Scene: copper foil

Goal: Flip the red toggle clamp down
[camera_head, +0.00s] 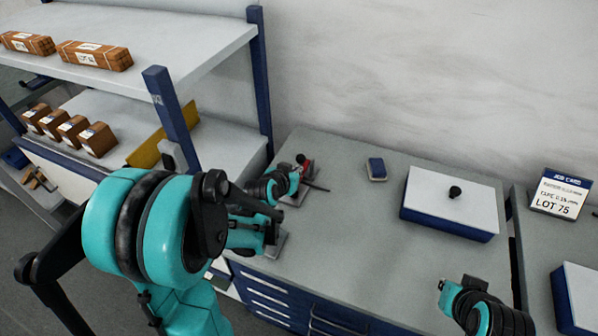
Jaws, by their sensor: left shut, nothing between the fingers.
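The red toggle clamp (301,158) is at the left end of the grey workbench, mostly hidden behind my left wrist. Only a small red part shows, with a grey base plate (298,199) and a thin dark bar pointing right. My left gripper (304,170) is shut and empty, right at the clamp. It is small and partly covered by my wrist, so I cannot tell whether it touches the red part.
A blue box with a white lid and black knob (452,200) stands on the bench, with a small blue block (376,169) left of it. A job card sign (560,194) stands on the right bench. Shelves with brown cartons (95,56) are at left. The bench middle is clear.

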